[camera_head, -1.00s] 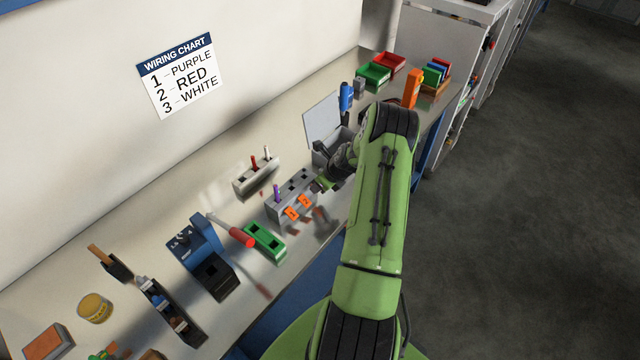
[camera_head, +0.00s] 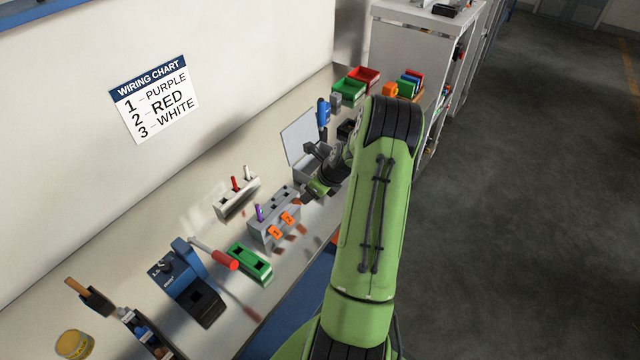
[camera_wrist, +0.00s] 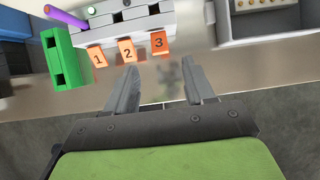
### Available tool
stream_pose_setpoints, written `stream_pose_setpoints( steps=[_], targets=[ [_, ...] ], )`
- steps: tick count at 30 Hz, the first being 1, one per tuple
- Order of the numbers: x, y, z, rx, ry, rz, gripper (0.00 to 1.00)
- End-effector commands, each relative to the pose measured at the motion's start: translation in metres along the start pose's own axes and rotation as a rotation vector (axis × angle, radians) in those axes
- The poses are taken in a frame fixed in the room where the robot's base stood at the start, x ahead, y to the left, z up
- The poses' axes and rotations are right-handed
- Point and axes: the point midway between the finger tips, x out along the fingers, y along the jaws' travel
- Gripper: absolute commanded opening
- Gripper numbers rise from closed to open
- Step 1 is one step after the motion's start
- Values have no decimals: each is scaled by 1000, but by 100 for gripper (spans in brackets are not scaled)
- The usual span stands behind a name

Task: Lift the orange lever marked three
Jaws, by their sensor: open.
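The orange lever marked 3 (camera_wrist: 158,43) is the rightmost of a row on the front of a grey terminal block (camera_head: 257,228). Levers 2 (camera_wrist: 127,50) and 1 (camera_wrist: 98,58) are to its left. All three numbers face the wrist camera. In the head view two orange levers show; the third is not visible near my gripper. My gripper (camera_wrist: 160,63) is open and empty. Its fingertips appear just below lever 3, one on each side, with a visible gap. A purple wire piece (camera_head: 259,212) stands in the block's left slot; the other two slots look empty.
A green block (camera_head: 248,262) sits left of the terminal block. A white holder (camera_head: 222,209) with red and white pieces stands behind it. A grey box with an open lid (camera_head: 299,138) is close to my gripper's right. The wiring chart (camera_head: 155,98) hangs on the wall.

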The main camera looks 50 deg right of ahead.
Motion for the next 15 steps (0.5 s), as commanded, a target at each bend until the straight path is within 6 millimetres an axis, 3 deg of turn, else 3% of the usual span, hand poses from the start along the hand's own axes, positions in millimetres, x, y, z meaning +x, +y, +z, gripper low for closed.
stream_pose_setpoints(
  steps=[3, 6, 10, 15],
  targets=[
    [-34, -2, 0, -1, -2, -6, 53],
    [-54, -1, 0, 0, -1, -4, 53],
    [-69, 0, 0, 1, -1, -2, 53],
    [-72, 0, 0, 1, 0, 0, 53]
  ],
)
